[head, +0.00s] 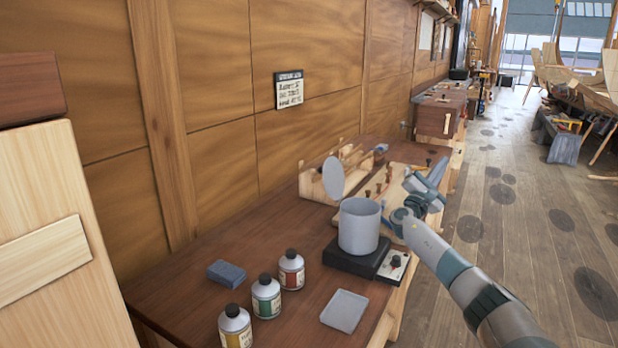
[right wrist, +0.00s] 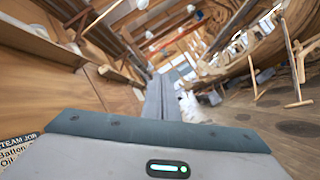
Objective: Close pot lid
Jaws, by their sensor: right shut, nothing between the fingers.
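A grey cylindrical pot (head: 359,228) stands upright on a black hot plate (head: 352,262) on the brown workbench. Its round grey lid (head: 333,178) is raised nearly on edge above the back left of the rim, so the pot's top is uncovered. My right gripper (head: 436,172) is shut and empty. It is to the right of the pot and beyond it, apart from pot and lid. Its shut fingers show in the right wrist view (right wrist: 164,95), pointing along the room; neither pot nor lid shows there. My left gripper is not in view.
Three labelled bottles (head: 266,297), a blue block (head: 227,273) and a grey square tray (head: 344,310) lie in front of the pot. Wooden racks with tools (head: 374,192) stand behind it. A panelled wall (head: 215,95) borders the bench; open floor (head: 500,230) is at right.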

